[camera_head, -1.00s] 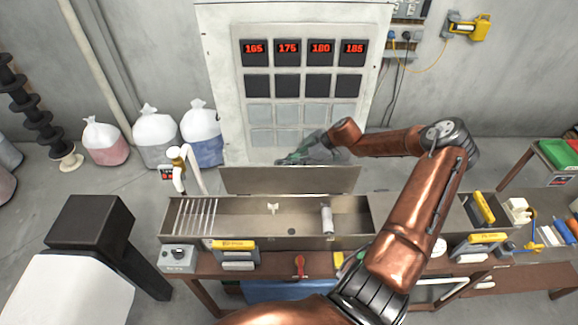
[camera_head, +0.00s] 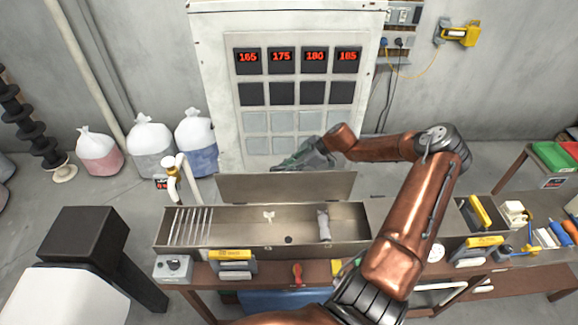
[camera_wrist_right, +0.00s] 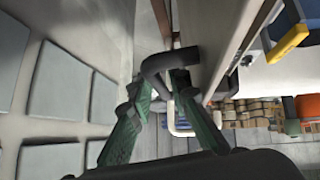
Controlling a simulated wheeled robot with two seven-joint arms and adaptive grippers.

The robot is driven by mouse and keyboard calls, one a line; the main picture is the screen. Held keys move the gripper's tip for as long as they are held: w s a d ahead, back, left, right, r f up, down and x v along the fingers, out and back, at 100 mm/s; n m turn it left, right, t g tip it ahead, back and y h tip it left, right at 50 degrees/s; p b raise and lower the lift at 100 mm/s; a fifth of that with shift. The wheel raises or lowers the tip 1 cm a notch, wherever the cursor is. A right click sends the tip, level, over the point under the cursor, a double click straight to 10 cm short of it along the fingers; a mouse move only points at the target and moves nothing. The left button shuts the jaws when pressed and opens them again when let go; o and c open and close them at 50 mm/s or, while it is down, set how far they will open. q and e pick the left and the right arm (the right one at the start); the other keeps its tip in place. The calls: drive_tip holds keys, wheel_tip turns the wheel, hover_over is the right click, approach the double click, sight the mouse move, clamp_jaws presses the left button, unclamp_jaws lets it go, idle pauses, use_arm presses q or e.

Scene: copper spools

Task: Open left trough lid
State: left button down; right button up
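The left trough (camera_head: 222,240) is a long grey metal box on the bench, and its inside is in plain view. Its lid (camera_head: 285,187) stands raised along the back edge. My right gripper (camera_head: 292,163) is behind and just above the lid's top edge, over the back side of the trough. In the right wrist view, the green fingers of my right gripper (camera_wrist_right: 160,82) are spread apart. A dark bent pipe (camera_wrist_right: 155,68) appears between and beyond them; I cannot tell whether they touch it. My left gripper is not in view.
A white cabinet (camera_head: 213,60) with red number displays stands close behind my right gripper. A white bent pipe (camera_head: 172,185) rises at the trough's left end. Filled bags (camera_head: 150,142) stand on the floor at left. An open compartment with a yellow-edged item (camera_head: 479,212) lies right of my arm.

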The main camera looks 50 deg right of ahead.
drive_tip(key=v, duration=1.1)
drive_tip(key=shift+s+r, duration=0.25)
drive_tip(key=shift+r, duration=0.05)
drive_tip(key=shift+d, duration=0.15)
